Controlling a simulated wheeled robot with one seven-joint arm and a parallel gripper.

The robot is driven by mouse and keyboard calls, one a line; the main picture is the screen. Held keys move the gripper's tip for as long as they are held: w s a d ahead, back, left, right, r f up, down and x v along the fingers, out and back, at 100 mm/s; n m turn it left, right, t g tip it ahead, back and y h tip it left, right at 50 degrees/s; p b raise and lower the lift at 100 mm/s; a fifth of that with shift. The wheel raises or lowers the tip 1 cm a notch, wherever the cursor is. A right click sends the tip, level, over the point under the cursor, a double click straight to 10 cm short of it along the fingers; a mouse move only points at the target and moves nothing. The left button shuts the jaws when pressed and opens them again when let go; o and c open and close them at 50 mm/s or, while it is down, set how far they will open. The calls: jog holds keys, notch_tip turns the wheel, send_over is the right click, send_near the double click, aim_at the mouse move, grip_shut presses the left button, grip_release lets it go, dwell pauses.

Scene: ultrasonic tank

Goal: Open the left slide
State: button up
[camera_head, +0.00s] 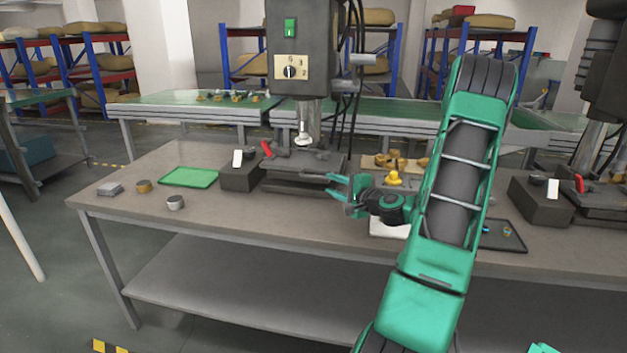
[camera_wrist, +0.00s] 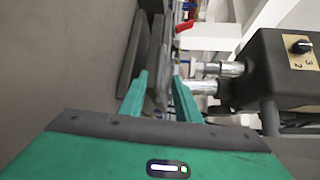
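The left machine has a dark grey fixture (camera_head: 300,170) on the workbench, taken here as the left slide, with a flat plate at its front. It also shows in the wrist view (camera_wrist: 140,55). My gripper (camera_head: 330,185) is just right of the fixture's front edge, with its fingers pointing left. In the wrist view its two green fingers (camera_wrist: 159,85) are spread, with a dark grey part showing between or beyond them. I cannot tell whether they touch it. A red lever (camera_head: 266,148) is at the fixture's back left; it also shows in the wrist view (camera_wrist: 184,26).
The machine head (camera_head: 300,45) and its metal horn (camera_head: 308,122) hang above the fixture. A dark box (camera_head: 240,177) and green mat (camera_head: 188,177) lie left. A yellow part (camera_head: 394,179) and dark tray (camera_head: 503,237) are right. A second machine's fixture (camera_head: 602,205) stands far right.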

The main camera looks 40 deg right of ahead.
aim_at(316, 177)
jog(key=x, duration=1)
jog(key=shift+w+d, duration=0.1)
jog(key=shift+w, duration=0.25)
jog(key=shift+c, duration=0.6)
grip_shut()
